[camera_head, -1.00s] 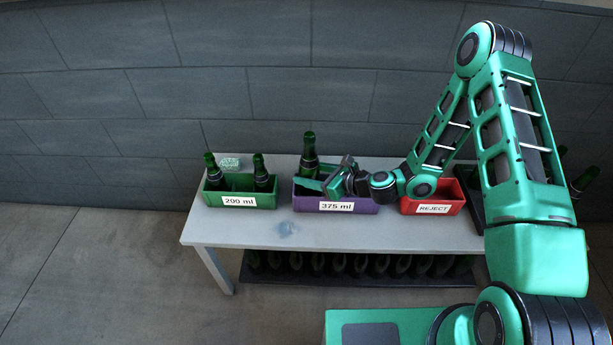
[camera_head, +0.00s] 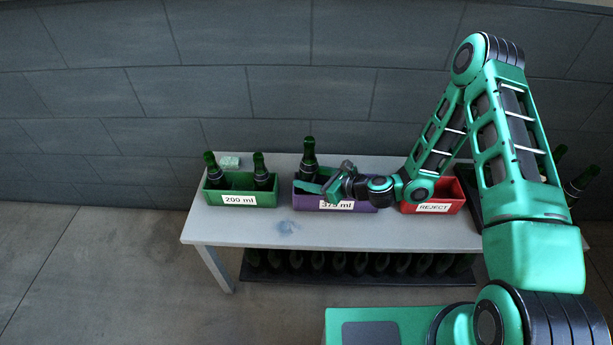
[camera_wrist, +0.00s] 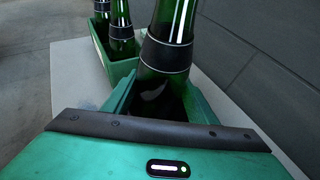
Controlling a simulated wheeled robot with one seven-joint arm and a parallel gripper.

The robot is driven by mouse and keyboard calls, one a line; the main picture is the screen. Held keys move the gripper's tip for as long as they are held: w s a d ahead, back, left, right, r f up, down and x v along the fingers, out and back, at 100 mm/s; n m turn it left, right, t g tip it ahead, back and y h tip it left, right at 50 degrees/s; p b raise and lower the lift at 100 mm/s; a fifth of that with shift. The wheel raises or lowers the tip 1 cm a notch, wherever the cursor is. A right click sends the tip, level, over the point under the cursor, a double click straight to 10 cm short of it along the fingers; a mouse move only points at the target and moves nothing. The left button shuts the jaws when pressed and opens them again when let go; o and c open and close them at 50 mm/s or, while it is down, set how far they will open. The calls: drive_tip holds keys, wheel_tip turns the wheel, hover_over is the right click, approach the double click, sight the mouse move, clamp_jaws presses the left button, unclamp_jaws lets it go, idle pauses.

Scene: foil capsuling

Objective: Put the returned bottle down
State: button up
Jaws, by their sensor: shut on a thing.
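A dark green bottle (camera_head: 309,157) with a black band stands about upright at the left end of the purple 375 ml crate (camera_head: 299,202). My gripper (camera_head: 314,188) is shut on this bottle, reaching in from the right low over the crate and covering part of its label. In the wrist view the bottle (camera_wrist: 169,50) rises between my two green fingers. Its base is hidden, so I cannot tell whether it touches the crate floor.
The green 200 ml crate (camera_head: 240,200) to the left holds two bottles. The red REJECT crate (camera_head: 433,208) stands to the right, partly behind my arm. A pale green block (camera_head: 230,162) lies at the back of the table (camera_head: 250,236). The table's front strip is clear.

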drive_tip(key=o, duration=1.4)
drive_tip(key=shift+o, duration=0.2)
drive_tip(key=shift+r, duration=0.55)
drive_tip(key=v, duration=1.2)
drive_tip(key=shift+d, duration=0.1)
